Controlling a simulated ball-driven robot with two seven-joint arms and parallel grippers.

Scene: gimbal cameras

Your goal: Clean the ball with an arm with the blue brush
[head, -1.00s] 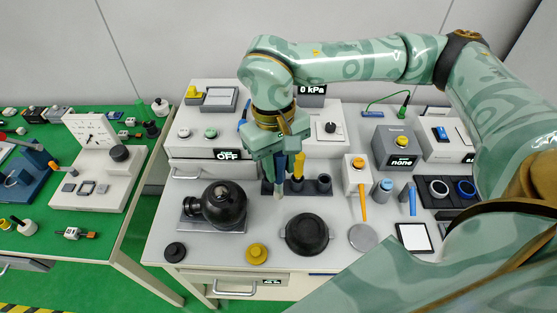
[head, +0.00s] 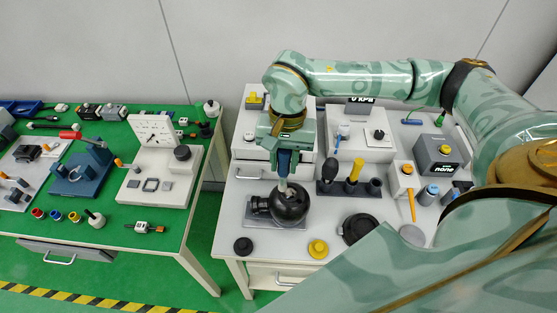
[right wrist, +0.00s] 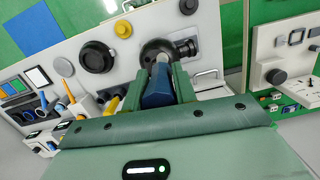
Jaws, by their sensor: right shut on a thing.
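The ball with an arm (head: 291,206) is black and round, with a short dark arm pointing left, and sits on a flat grey plate (head: 254,216) on the light bench. My right gripper (head: 285,158) is directly above it, shut on the blue brush (head: 284,168), with the brush pointing down. The brush's pale tip is at the top of the ball; it looks in contact, but the exact touch is hard to tell. In the right wrist view the blue brush (right wrist: 157,92) lies between the fingers and partly hides the ball (right wrist: 154,50). My left gripper is out of view.
A brush holder (head: 327,187) with a black and a yellow-handled tool stands right of the ball. A black knob (head: 243,246), a yellow knob (head: 318,249) and a black round dish (head: 357,229) lie nearby. A white box (head: 248,145) stands behind.

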